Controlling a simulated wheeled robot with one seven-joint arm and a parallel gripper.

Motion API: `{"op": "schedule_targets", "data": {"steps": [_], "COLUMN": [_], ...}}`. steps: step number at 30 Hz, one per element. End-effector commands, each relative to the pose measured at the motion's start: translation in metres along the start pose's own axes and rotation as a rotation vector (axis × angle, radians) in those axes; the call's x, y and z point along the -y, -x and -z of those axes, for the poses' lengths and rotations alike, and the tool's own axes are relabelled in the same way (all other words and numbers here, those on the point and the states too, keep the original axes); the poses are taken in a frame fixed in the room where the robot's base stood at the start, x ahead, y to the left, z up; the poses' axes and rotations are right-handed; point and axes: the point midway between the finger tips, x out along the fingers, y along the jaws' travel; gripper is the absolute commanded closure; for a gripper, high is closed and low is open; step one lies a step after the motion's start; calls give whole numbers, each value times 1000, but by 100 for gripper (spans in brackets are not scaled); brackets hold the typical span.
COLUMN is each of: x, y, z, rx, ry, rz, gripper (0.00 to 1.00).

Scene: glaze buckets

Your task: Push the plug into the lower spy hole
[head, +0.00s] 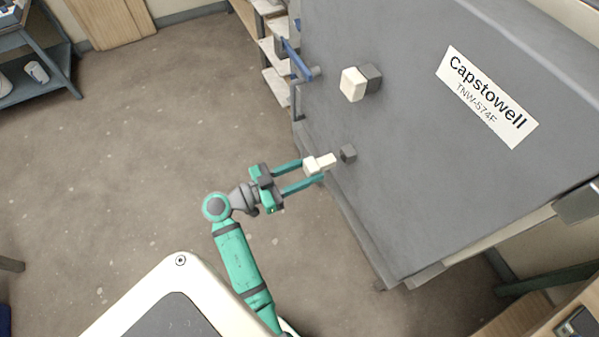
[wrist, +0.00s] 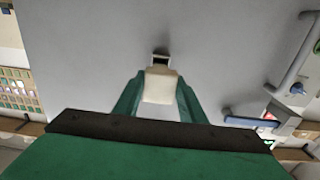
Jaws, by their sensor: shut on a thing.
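My gripper (head: 312,172) is shut on a cream-white plug (head: 319,163) and holds it in front of the grey kiln face. The plug's narrow end points at the lower spy hole (head: 348,153), a small dark square fitting, and a gap shows between them in the head view. In the wrist view the plug (wrist: 160,84) sits between the green fingers, with the dark hole (wrist: 161,60) just beyond it. The upper spy hole's dark fitting (head: 372,78) has another cream plug (head: 353,85) at it.
The grey kiln (head: 430,170) carries a "Capstowell" label (head: 487,97) and a blue handle (head: 299,60) at its left edge. A shelf (head: 276,50) stands behind it. A blue-grey rack (head: 40,60) is at far left. The floor (head: 150,150) left of my arm is clear.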

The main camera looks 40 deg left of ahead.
Motion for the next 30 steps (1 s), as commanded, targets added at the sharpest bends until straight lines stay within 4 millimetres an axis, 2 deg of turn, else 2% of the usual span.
{"op": "schedule_targets", "data": {"steps": [3,30], "x": [0,-1], "y": [-10,-19], "z": [0,-2], "rx": [0,0], "ry": [-1,-1], "rz": [-1,-1], "gripper": [87,87]}}
